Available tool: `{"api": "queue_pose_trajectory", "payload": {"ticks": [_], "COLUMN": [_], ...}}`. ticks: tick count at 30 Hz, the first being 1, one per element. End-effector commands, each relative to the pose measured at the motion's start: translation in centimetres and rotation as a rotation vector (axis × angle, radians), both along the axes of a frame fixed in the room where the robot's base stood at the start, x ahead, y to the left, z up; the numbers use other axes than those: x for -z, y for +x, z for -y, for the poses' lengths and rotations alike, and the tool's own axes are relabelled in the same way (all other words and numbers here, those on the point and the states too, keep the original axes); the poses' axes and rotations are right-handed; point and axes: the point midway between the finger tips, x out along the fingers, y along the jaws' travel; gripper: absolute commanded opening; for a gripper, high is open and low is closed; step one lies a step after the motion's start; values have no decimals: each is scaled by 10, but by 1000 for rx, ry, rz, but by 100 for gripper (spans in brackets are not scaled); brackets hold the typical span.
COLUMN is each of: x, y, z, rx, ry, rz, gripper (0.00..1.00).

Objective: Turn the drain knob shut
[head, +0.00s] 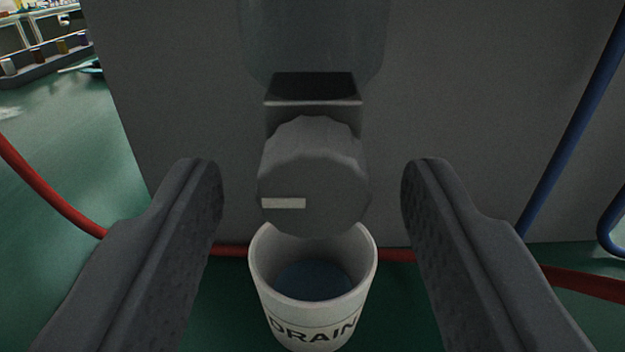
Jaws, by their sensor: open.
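The drain knob (318,172) is dark grey and faceted, with a pale pointer line that lies level on its left half. It sits on a short dark mount (313,90) on the front of a grey cabinet (180,100). My gripper (312,175) is open, with one finger left of the knob and one right of it. A clear gap shows on each side, and neither finger appears to touch it. A white cup marked DRAIN (313,312) stands below the knob, with dark bluish liquid inside. The knob hides part of the cup's back rim.
A red hose (55,198) runs along the green floor (60,130) and behind the cup. Blue hoses (575,125) are at the right. A shelf with small containers (45,55) stands at the far upper left. Open floor lies at the left.

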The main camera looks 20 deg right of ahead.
Motion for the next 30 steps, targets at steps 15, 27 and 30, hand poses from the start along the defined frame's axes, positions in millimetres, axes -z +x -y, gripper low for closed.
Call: {"api": "queue_pose_trajectory", "payload": {"ticks": [15, 27, 30], "x": [0, -1, -2], "y": [0, 0, 1], "z": [0, 0, -1], "rx": [-1, 0, -1], "ry": [0, 91, 155], "rz": [0, 27, 46], "gripper": [4, 4, 4]}}
